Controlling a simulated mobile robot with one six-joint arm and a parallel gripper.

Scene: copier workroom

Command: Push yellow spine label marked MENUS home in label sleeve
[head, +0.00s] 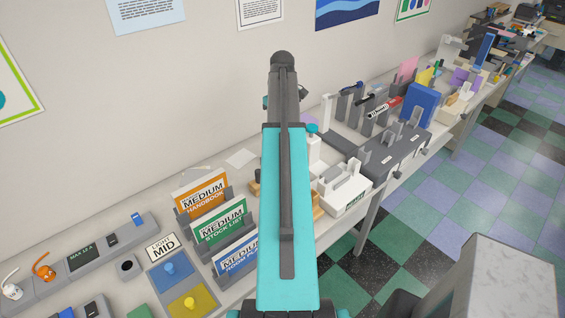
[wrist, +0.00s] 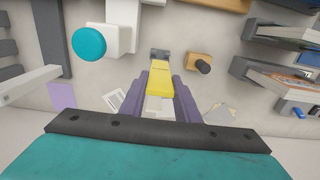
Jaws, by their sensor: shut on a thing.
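In the wrist view my gripper (wrist: 161,82) has its purple fingers shut on a yellow piece (wrist: 158,72), which I take to be the spine label. A pale white part shows between the fingers nearer the wrist. The word MENUS cannot be read. The far end of the yellow piece meets a small grey thing (wrist: 160,54), perhaps the label sleeve; I cannot tell whether the label is inside it. In the head view my own arm covers the gripper, the label and the sleeve.
A teal knob (wrist: 87,43) on a white device (wrist: 122,22) stands left of the fingers, and a wooden block (wrist: 200,60) with a dark knob lies right. Card holders stand further right; the green STOCK LIST card (head: 219,223) shows in the head view.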

